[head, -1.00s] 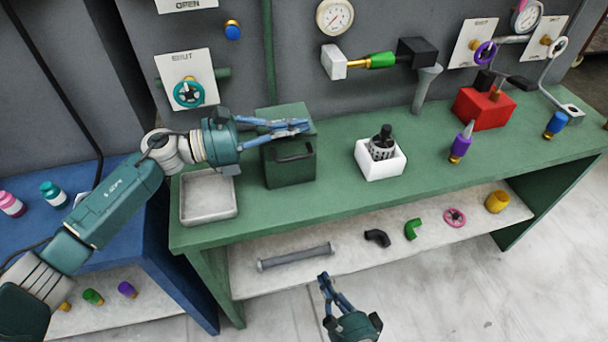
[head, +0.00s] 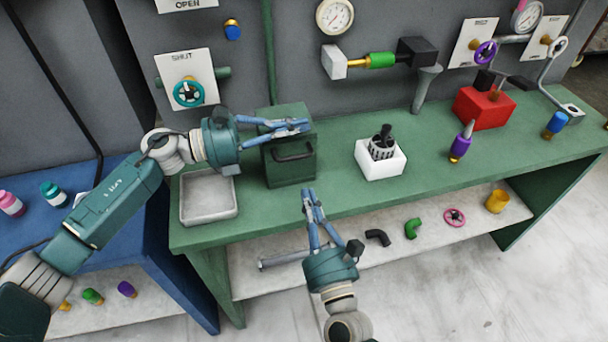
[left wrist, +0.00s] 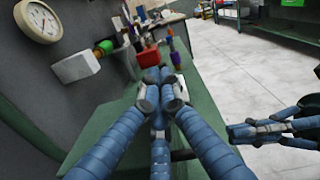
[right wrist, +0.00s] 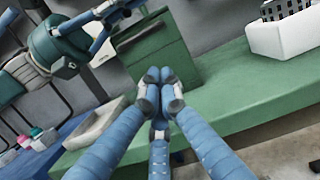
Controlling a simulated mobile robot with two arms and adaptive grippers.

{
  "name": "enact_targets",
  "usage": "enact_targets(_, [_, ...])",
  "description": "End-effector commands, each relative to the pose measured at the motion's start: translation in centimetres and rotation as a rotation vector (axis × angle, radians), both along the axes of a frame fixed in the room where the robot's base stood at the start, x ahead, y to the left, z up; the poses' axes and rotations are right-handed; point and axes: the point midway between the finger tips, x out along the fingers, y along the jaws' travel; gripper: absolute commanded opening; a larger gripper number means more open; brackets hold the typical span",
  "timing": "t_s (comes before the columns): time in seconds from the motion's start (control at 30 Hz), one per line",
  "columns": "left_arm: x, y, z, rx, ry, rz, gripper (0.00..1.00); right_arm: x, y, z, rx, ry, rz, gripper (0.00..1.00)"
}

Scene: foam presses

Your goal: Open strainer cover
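A dark green box (head: 290,165) with a black handle (head: 294,151) stands on the bench, with a lighter green panel (head: 284,113) at its upper back. Which part is the strainer cover is not clear. My left gripper (head: 306,126) is above the box, its fingers together and nothing visible between them; they partly hide the box's upper part. My right gripper (head: 308,192) is in front of the box near the bench's front edge, apart from the handle. Its fingertips (right wrist: 158,76) also meet, empty, in the right wrist view.
A white holder (head: 381,164) with a black-topped slotted basket stands right of the box. A grey tray (head: 208,214) lies to the left. A red block (head: 484,108) and a purple bottle (head: 460,146) are farther right. Pipe parts lie on the lower shelf.

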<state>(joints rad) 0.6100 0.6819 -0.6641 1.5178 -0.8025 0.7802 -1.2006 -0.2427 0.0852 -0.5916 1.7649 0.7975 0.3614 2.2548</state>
Motion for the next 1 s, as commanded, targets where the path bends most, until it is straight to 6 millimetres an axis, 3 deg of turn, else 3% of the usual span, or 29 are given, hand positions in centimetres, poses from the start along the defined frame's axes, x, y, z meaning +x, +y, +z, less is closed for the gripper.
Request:
enact_targets(0.1, [0.0,0.0,0.0,0.0,0.0,0.0,0.0,2.2,0.8,0.7,0.003,-0.002,-0.002,0.0])
enact_targets(0.3, [0.0,0.0,0.0,0.0,0.0,0.0,0.0,3.5,1.2,2.9,0.001,0.0,-0.001,0.0])
enact_targets(0.77, [0.0,0.0,0.0,0.0,0.0,0.0,0.0,3.9,1.3,3.6,-0.002,0.0,0.001,0.0])
enact_targets(1.0, [0.0,0.0,0.0,0.0,0.0,0.0,0.0,4.4,1.5,5.4,0.0,0.0,0.0,0.0])
